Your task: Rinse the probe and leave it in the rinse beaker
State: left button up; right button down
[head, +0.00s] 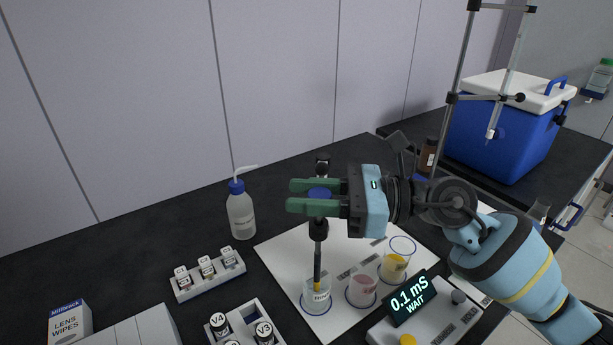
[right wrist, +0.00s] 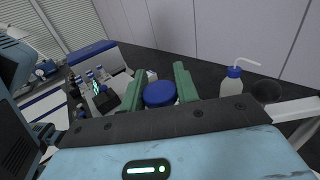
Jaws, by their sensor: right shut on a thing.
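My right gripper (head: 317,197) is shut on the probe (head: 318,256), with a blue cap showing between its green fingers. The probe hangs upright as a dark rod, its lower end inside the leftmost clear beaker (head: 308,303). That beaker holds pale liquid and has a white label too small to read surely. Whether the tip touches its bottom cannot be told. In the right wrist view the probe's blue cap (right wrist: 160,93) sits between the fingers (right wrist: 160,88). The meter (head: 412,299) reads 0.1 mS and WAIT. My left gripper is not in view.
A pink beaker (head: 362,290) and a yellow beaker (head: 397,262) stand close to the right on the white mat (head: 284,247). A wash bottle (head: 241,214) and vial racks (head: 209,274) are left. A clamp stand (head: 447,112) and blue cooler (head: 503,134) are behind right.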

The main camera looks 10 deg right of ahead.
notch_tip(320, 180, down, 3)
jog(key=shift+f+b, duration=0.15)
jog(key=shift+b, duration=0.25)
jog(key=c, duration=1)
grip_release()
jog(key=shift+c, duration=0.2)
pick_arm(q)
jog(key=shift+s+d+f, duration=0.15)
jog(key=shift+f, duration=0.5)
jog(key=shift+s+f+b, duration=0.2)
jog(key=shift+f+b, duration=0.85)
jog(key=shift+b, duration=0.15)
pick_arm(e)
jog(key=v, duration=0.7)
jog(key=shift+d, duration=0.4)
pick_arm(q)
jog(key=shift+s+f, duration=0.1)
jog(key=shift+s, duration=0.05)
pick_arm(e)
jog(key=shift+s, duration=0.15)
